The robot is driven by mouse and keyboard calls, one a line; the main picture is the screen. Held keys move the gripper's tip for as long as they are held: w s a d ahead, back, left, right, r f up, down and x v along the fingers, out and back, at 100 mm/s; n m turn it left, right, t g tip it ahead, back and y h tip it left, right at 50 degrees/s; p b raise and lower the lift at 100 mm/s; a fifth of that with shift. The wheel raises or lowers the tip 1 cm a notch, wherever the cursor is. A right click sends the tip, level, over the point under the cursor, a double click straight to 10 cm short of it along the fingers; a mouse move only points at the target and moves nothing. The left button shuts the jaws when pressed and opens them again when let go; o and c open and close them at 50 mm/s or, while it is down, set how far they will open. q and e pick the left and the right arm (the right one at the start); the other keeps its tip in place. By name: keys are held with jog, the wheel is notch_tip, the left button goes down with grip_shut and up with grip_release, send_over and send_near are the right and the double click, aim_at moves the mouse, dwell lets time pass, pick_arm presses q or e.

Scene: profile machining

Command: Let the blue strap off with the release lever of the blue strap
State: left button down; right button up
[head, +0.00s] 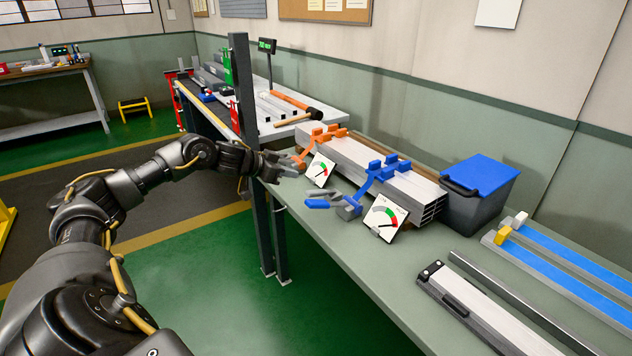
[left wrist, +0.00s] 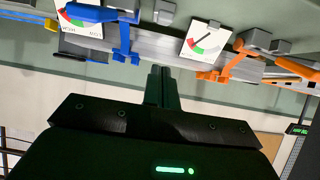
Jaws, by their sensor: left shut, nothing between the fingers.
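The blue strap (head: 378,174) runs over a stack of grey profiles (head: 400,193) on the bench. Its blue release lever (head: 319,204) sticks out over the bench's front side, beside a dial gauge (head: 385,217). In the left wrist view the blue strap (left wrist: 125,42) and its lever (left wrist: 92,13) are at the upper left. My left gripper (head: 288,168) is shut and empty, at the bench's edge near the orange strap's lever, left of and apart from the blue lever. Its closed fingers (left wrist: 162,78) show in the left wrist view. My right gripper is not in view.
An orange strap (head: 322,138) with its own dial gauge (head: 319,169) is close to my left gripper. A dark post (head: 243,85) stands just behind my forearm. A grey bin with a blue lid (head: 480,180) is beyond the stack. The bench front (head: 370,262) is clear.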

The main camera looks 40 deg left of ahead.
pick_arm(q)
jog(key=shift+s+a+r, duration=0.15)
jog(key=shift+s+r, duration=0.15)
jog(key=shift+r, duration=0.4)
